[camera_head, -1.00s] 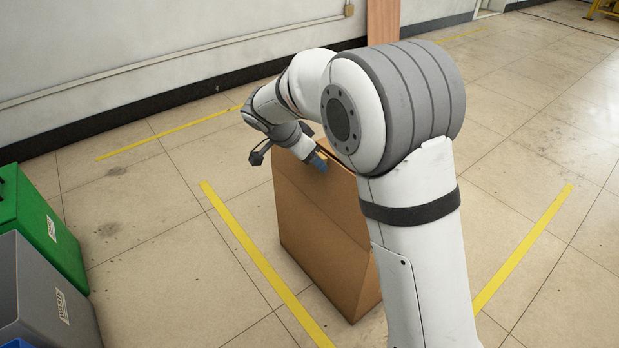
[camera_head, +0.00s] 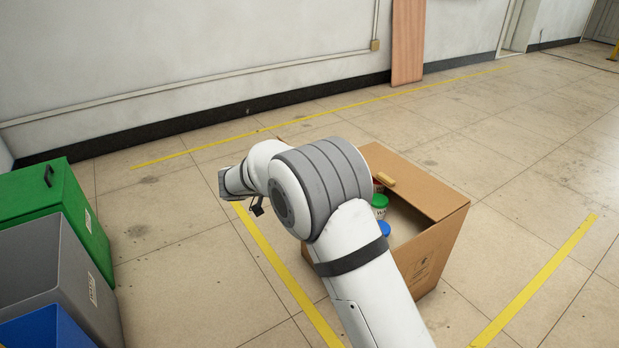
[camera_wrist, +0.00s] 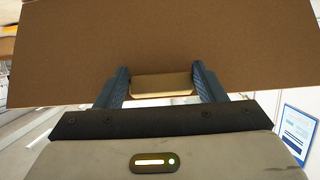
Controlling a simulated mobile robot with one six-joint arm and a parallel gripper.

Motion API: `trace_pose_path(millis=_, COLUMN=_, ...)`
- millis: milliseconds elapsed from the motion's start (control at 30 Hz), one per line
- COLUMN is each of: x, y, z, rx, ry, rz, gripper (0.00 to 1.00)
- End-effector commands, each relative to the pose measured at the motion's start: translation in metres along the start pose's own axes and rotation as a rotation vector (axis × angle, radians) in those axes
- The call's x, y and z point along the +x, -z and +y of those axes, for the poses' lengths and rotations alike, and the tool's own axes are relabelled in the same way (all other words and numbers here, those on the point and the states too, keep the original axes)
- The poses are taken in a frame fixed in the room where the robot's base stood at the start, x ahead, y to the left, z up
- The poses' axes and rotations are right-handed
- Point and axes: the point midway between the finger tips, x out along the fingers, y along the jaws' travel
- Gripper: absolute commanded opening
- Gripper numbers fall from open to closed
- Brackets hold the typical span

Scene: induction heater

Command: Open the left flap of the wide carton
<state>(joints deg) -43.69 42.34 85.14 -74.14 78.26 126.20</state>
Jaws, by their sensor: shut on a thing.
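The wide brown carton (camera_head: 440,248) stands on the floor, partly behind my arm in the head view. Its top is partly open, and containers with a green lid (camera_head: 379,201) and a blue lid (camera_head: 384,228) show inside. The right flap (camera_head: 420,182) spans the right part of the top, with a small tan tab (camera_head: 386,180) at its edge. In the wrist view, my gripper (camera_wrist: 160,72) is shut on the tan tab (camera_wrist: 161,87) of a brown flap (camera_wrist: 160,40). My arm hides the left flap and the fingers in the head view.
Green (camera_head: 55,205), grey (camera_head: 50,275) and blue (camera_head: 45,328) bins stand at the left. Yellow floor lines (camera_head: 275,265) run either side of the carton. A brown board (camera_head: 407,42) leans on the back wall. Floor beyond the carton is clear.

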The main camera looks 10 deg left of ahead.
Motion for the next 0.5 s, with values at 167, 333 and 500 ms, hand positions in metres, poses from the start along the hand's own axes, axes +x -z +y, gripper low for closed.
trace_pose_path(millis=167, x=0.0015, y=-0.0118, z=0.0033, rx=-0.013, ry=-0.012, rz=0.001, gripper=0.23)
trace_pose_path(millis=333, x=0.0006, y=-0.0122, z=0.0029, rx=-0.014, ry=-0.01, rz=0.002, gripper=0.22)
trace_pose_path(millis=500, x=0.0003, y=-0.0123, z=0.0026, rx=-0.015, ry=-0.009, rz=0.002, gripper=0.67)
